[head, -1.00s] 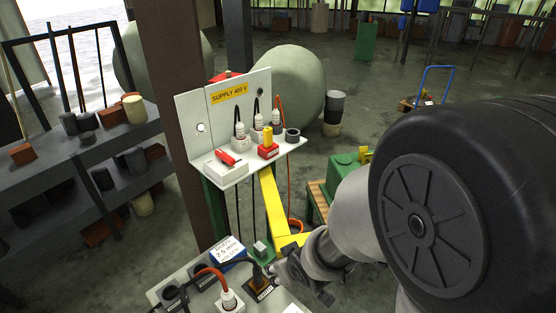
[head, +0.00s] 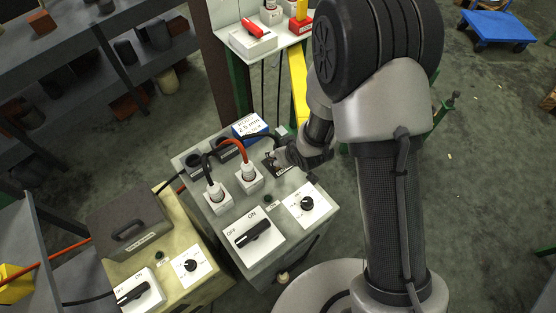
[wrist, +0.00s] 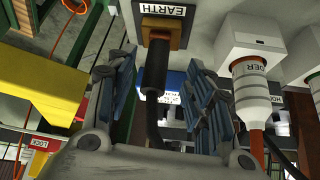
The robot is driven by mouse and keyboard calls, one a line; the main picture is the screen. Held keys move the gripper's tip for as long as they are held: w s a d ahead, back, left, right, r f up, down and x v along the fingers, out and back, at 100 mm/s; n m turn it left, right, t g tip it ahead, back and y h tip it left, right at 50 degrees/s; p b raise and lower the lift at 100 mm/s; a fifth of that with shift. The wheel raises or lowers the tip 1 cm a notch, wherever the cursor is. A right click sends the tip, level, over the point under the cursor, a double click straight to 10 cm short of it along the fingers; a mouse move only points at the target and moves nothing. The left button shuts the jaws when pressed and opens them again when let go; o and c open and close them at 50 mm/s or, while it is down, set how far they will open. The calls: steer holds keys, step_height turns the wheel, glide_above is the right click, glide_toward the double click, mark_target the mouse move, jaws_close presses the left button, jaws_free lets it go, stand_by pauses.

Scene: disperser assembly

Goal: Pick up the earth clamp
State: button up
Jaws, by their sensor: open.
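In the wrist view the earth clamp has a brown block and a black handle (wrist: 155,66). It sits at a plate marked EARTH (wrist: 163,9), and a black cable runs from the handle. My gripper (wrist: 153,88) is open, with one blue-padded finger on each side of the handle and cable. A gap shows between the handle and each finger.
Two plugs in white sockets (head: 219,199) stand left of my gripper; a plug marked with partly hidden lettering (wrist: 251,85) is close to my right finger in the wrist view. A blue-and-white box (head: 250,126) stands behind. Switch panels (head: 252,237) fill the cabinet's front.

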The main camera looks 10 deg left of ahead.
steer(key=b+x, duration=0.1)
steer(key=x, duration=0.2)
steer(key=b+x, duration=0.1)
steer(key=x, duration=0.2)
steer(key=shift+w+r, duration=0.15)
steer(key=shift+w, duration=0.05)
steer(key=shift+d, duration=0.1)
steer(key=shift+c, duration=0.4)
jaws_close()
steer(key=shift+r, duration=0.1)
